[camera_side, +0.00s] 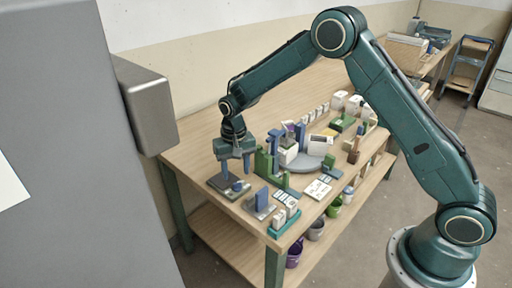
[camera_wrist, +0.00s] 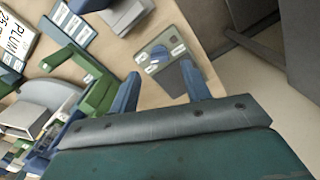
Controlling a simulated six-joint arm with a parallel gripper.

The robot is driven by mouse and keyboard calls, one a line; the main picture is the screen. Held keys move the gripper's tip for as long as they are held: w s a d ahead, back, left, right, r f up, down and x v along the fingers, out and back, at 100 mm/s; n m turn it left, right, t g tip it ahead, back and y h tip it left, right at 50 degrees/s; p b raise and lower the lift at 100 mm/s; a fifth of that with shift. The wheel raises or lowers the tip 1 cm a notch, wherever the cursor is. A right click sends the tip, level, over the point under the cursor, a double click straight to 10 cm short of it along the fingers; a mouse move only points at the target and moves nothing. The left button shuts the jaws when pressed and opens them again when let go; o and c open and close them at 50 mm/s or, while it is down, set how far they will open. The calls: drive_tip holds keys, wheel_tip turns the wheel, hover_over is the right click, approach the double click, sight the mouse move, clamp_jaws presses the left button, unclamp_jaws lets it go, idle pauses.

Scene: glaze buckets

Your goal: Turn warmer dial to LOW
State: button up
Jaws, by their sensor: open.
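The warmer (camera_side: 222,189) is a flat grey plate at the near-left corner of the table. Its dial (camera_side: 238,186) shows as a small blue knob there, and as a blue round spot (camera_wrist: 160,51) in the wrist view. Small white labels (camera_wrist: 153,68) sit around the dial; their words are too small to read. My gripper (camera_side: 236,177) is open and points down over the plate. In the wrist view its two blue fingers (camera_wrist: 160,70) are apart, with the plate beyond and between them. I cannot tell whether either finger touches the dial.
A green bracket (camera_side: 265,165) stands just right of my gripper. A grey block with a blue upright (camera_side: 262,199) and a teal tray of white containers (camera_side: 284,221) stand nearer the front. A grey round base (camera_side: 306,162) lies behind. Buckets (camera_side: 295,253) sit below the tabletop.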

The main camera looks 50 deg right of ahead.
sight(237, 186)
drive_tip(key=shift+f, duration=2)
drive_tip(key=c, duration=1)
drive_tip(key=shift+n, duration=0.4)
drive_tip(key=n, duration=0.9)
drive_tip(key=shift+a, duration=0.1)
